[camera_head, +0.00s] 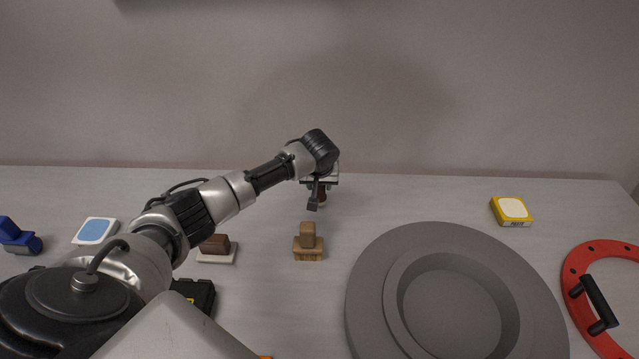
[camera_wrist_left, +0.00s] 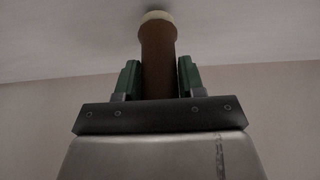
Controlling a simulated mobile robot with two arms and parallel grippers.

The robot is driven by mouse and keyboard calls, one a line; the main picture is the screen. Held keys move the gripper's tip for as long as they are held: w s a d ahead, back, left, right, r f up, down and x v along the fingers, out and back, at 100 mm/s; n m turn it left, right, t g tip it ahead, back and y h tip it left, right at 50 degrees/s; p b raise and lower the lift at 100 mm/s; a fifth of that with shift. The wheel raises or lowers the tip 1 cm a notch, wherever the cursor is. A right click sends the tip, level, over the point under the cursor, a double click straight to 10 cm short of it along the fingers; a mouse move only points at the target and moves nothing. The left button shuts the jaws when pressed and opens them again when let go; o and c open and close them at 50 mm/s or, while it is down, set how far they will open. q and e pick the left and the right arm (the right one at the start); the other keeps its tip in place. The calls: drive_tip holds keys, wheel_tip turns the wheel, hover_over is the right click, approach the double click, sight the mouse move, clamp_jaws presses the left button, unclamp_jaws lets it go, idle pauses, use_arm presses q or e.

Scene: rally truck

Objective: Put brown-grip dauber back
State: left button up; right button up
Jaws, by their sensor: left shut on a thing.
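My left gripper (camera_head: 316,188) is shut on the brown-grip dauber, near the back of the table. In the head view only a small brown part of the dauber (camera_head: 322,197) shows beside the dark finger; the rest is hidden by the gripper. In the left wrist view the brown cylindrical grip (camera_wrist_left: 158,60) stands between the two green-padded fingers, with a cream end (camera_wrist_left: 157,16) beyond it. I cannot tell whether the dauber touches the table. My right gripper is not in view.
A wooden block with a knob (camera_head: 308,243) and a brown block on a pale base (camera_head: 217,251) stand nearer. A blue-topped pad (camera_head: 95,231) lies left, a yellow pad (camera_head: 512,211) right. A large grey ring (camera_head: 375,290) and a red ring (camera_head: 574,265) fill the front right.

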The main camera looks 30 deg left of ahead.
use_arm(q)
drive_tip(key=shift+f, duration=0.6)
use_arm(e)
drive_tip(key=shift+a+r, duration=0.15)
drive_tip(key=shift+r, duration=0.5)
use_arm(q)
drive_tip(key=o, duration=0.9)
